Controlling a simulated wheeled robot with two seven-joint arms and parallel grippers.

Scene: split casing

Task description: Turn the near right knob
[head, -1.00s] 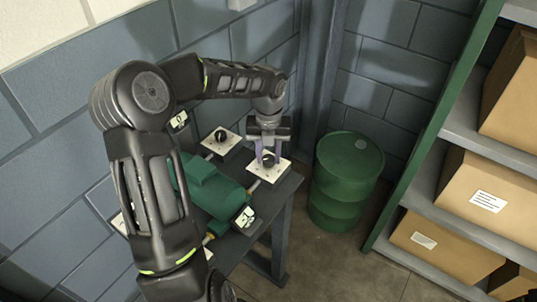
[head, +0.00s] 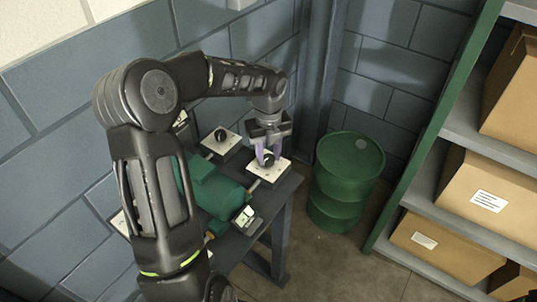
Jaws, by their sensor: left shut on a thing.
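The near right knob (head: 268,160) is a small black knob on a white square plate (head: 270,172) at the right end of the dark table. My left gripper (head: 268,156) points down over this plate, with its purple fingers shut on the knob from both sides. A second black knob (head: 221,135) stands on another white plate (head: 232,141) farther back and to the left. My left arm hides part of the table's left side. My right gripper is not in view.
A green machine casing (head: 212,187) lies on the table (head: 287,187), left of the gripped knob. A green barrel (head: 345,185) stands on the floor to the right. A shelf with cardboard boxes (head: 485,195) is at the far right. A block wall is behind.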

